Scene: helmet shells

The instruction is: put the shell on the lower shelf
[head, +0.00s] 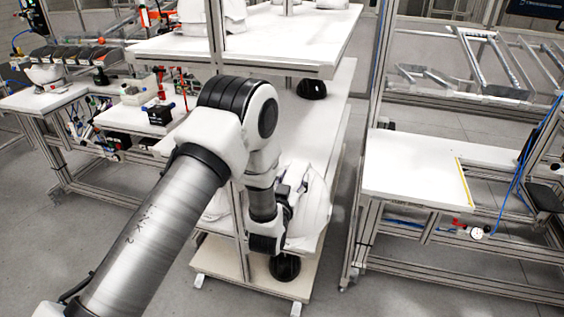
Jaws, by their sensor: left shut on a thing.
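A white shell (317,208) is at the near end of the lower shelf (335,125), a white board of the rack. My left gripper (288,203) is shut on the shell's left side. The arm and gripper hide part of the shell, and I cannot tell whether it touches the shelf. Another white thing (217,204), perhaps a shell, shows partly behind my left arm. My right gripper is not in view.
The upper shelf (290,52) holds white shells (225,14) at its back. A black dome (311,88) sits far back on the lower shelf, and another (285,267) is below near the rack's base. Metal posts stand around the shelves. A white table (415,170) is to the right.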

